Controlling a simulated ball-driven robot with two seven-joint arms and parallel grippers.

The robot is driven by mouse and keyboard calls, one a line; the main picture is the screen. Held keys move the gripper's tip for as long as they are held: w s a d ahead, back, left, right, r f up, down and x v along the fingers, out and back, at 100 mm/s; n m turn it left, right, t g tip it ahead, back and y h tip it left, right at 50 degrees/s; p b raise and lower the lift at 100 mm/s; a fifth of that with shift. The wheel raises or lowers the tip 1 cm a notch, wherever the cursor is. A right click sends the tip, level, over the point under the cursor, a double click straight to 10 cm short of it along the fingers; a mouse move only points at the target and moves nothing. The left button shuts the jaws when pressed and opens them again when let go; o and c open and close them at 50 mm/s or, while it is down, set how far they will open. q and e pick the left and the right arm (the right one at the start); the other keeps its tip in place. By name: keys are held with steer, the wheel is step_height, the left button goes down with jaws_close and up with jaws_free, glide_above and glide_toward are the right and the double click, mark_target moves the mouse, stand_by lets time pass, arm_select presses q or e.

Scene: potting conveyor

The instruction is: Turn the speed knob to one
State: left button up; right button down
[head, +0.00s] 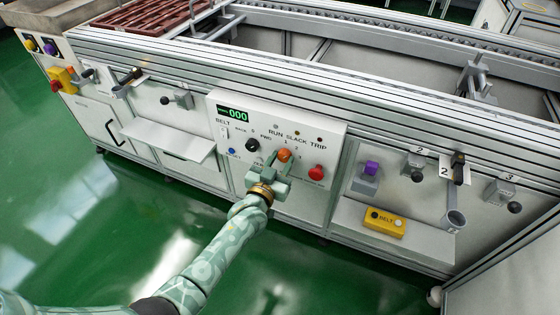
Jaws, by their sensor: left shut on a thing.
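The speed knob (284,155) is an orange-brown knob on the white belt control panel (225,102), under the small figures 1 and 2. My left gripper (280,164) reaches up to the panel from below and is shut on the knob. The gripper hides the lower part of the knob, and its exact pointer setting cannot be read. The panel's display (233,114) shows green digits ending in 000. My right gripper does not show.
On the panel are a black knob (252,145) left of the gripper and a red button (316,173) close on its right. A yellow belt box (384,222) sits on a ledge further right. Green floor (110,220) in front is clear.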

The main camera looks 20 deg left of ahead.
arm_select(q)
steer(key=n+p, duration=0.1)
steer(key=n, duration=0.2)
steer(key=shift+n, duration=2.1)
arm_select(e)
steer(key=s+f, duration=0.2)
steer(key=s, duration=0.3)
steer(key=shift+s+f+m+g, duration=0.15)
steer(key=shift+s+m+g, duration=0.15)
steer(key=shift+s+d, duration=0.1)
arm_select(q)
steer(key=o, duration=1)
steer(key=shift+s+p, duration=0.15)
steer(key=shift+p, duration=0.15)
